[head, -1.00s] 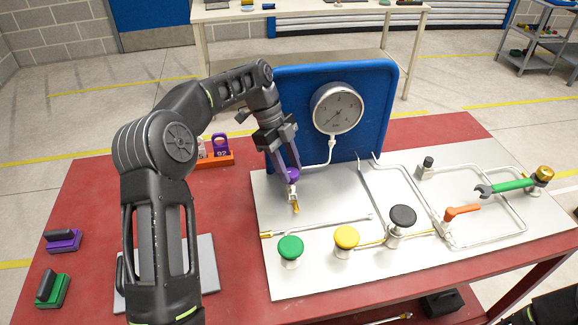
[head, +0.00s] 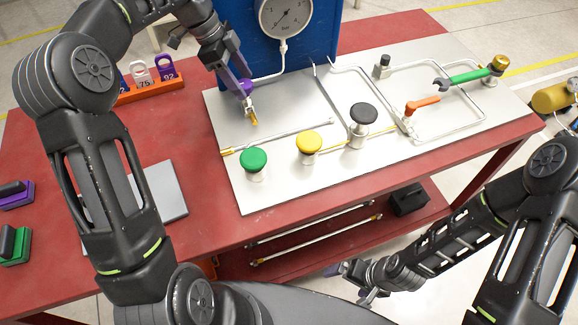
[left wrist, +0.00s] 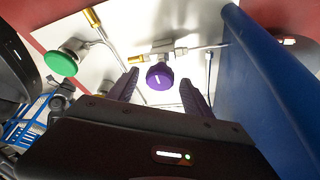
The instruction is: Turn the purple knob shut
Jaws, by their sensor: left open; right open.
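The purple knob (left wrist: 159,76) sits on a small metal valve with a brass end. It has a white mark on its face. My left gripper (left wrist: 158,92) is open, with one purple finger on each side of the knob and a visible gap to each in the left wrist view. In the head view the knob (head: 246,86) is partly hidden by the fingers of my left gripper (head: 239,88). My right gripper (head: 352,280) is open and empty, low in front of the table and away from the panel.
On the pale panel (head: 290,180) stand a green knob (head: 254,158), a yellow knob (head: 309,142), a black knob (head: 364,113) and an orange lever (head: 423,106). A gauge (head: 285,12) on a blue board (head: 237,30) rises behind the purple knob.

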